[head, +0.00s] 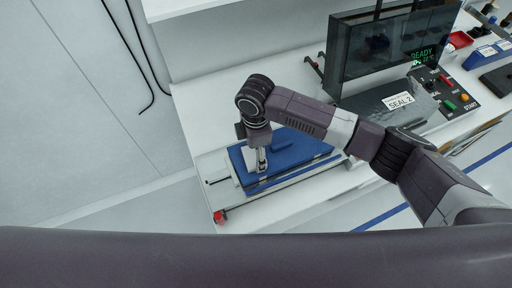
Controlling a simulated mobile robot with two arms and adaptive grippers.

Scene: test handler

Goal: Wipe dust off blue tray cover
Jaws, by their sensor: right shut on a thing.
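The blue tray cover (308,150) lies flat on a pale tray base on the white bench, left of centre. A raised blue bar, which looks like a handle, sits on its top. My right gripper (262,170) points down over the left part of the cover, at or just above its surface. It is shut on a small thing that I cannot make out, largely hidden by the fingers. Dust on the cover is too fine to tell. My left gripper is out of view.
A dark machine with a screen reading READY (385,45) stands behind to the right. A grey box labelled SEAL 2 (398,102) and a button panel (445,93) sit beside it. A red part (220,216) is at the bench's front left corner.

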